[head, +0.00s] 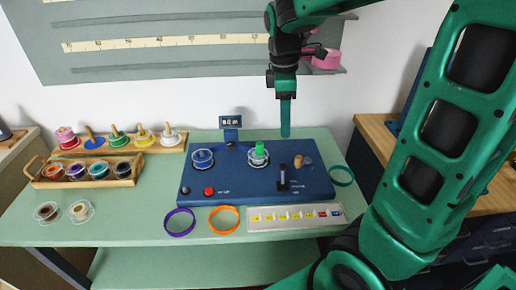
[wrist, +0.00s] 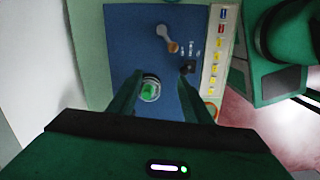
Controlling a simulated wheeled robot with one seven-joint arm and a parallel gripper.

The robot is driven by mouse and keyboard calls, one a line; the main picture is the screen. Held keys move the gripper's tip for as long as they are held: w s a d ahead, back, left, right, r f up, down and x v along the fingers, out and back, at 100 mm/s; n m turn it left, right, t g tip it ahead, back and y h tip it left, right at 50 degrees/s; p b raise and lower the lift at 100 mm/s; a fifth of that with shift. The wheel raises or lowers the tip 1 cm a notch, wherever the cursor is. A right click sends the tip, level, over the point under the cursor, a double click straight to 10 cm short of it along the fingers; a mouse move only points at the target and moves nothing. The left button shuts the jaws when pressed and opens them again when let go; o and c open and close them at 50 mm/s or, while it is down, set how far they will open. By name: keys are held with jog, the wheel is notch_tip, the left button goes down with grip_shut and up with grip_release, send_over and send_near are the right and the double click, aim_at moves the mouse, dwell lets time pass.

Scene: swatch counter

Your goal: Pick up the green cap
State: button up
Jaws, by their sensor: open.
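The green cap (head: 259,148) is a small upright cylinder standing in a clear round holder (head: 258,160) on the blue panel (head: 225,181). In the wrist view the green cap (wrist: 149,89) shows from above inside its pale ring, between the two fingers and closer to the left one. My gripper (head: 285,134) points down above the back of the panel, to the right of the cap in the head view. Its fingers (wrist: 159,76) are apart with nothing held. The fingers look higher than the cap and not touching it.
A similar clear holder (head: 202,158) stands left on the panel. Purple (head: 179,223) and orange (head: 224,220) rings lie in front; a jar tray (head: 88,184) stands left.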

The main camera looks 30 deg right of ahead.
jog(key=w+a+n, duration=0.3)
jog(key=w+n, duration=0.1)
jog(key=w+a+n, duration=0.2)
jog(key=shift+w+a+f, duration=0.1)
jog(key=shift+a+f, duration=0.2)
jog(key=shift+f, duration=0.05)
send_over(259, 143)
jog(key=f, duration=0.5)
jog(key=shift+w, duration=0.2)
jog(key=shift+s+d+f, duration=0.1)
jog(key=shift+s+f, duration=0.05)
jog(key=shift+f, duration=1.15)
jog(key=shift+s+f, duration=0.1)
jog(key=shift+f, duration=1.2)
jog(key=c, duration=1.1)
